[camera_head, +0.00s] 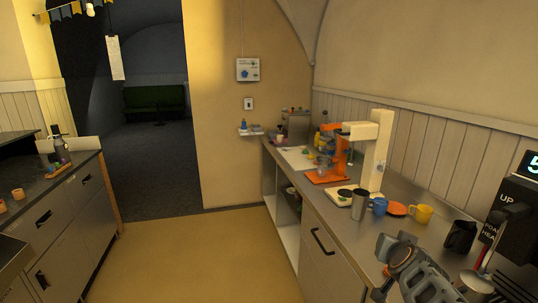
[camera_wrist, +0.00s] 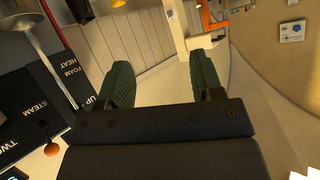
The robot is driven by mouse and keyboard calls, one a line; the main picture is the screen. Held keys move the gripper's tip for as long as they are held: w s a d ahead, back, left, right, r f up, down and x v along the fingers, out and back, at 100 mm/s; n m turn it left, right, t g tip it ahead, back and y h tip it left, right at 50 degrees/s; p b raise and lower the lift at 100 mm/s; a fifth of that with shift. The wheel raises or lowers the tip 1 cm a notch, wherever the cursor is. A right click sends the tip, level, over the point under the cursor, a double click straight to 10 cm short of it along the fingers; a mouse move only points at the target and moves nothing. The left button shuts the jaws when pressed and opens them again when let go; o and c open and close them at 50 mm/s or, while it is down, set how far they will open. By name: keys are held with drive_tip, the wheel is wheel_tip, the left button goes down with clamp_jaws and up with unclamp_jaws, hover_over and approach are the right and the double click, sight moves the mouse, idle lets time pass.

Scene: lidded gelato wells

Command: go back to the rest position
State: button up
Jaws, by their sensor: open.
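My gripper (camera_wrist: 163,84) shows in the wrist view. Its two dark green, ribbed fingers stand apart, with nothing held between them. Behind the gap I see pale wall and floor, out of focus in depth. In the wrist view a black machine with white lettering (camera_wrist: 40,92) and a metal spout or rod (camera_wrist: 45,50) lie to the left of the fingers, apart from them. In the head view grey links of my arm reach in at the lower right, over the counter's front edge. I cannot make out the fingertips there.
The steel counter (camera_head: 348,232) runs along the right wall. It carries an orange machine (camera_head: 325,165), a cream machine (camera_head: 378,150), a metal cup (camera_head: 360,204), a blue mug (camera_head: 379,206) and a yellow mug (camera_head: 421,214). The floor (camera_head: 190,255) is clear.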

drive_tip(key=s+a+f+n+g+y, duration=0.2)
drive_tip(key=s+a, duration=0.3)
drive_tip(key=a, duration=0.3)
drive_tip(key=s+a+f+n+g+y, duration=0.3)
drive_tip(key=s+a+n+g, duration=0.1)
drive_tip(key=a, duration=0.5)
drive_tip(key=shift+s+a+f+n, duration=0.25)
drive_tip(key=shift+s+n, duration=0.25)
drive_tip(key=shift+s, duration=0.5)
drive_tip(key=shift+a+r, duration=0.1)
drive_tip(key=shift+a, duration=0.25)
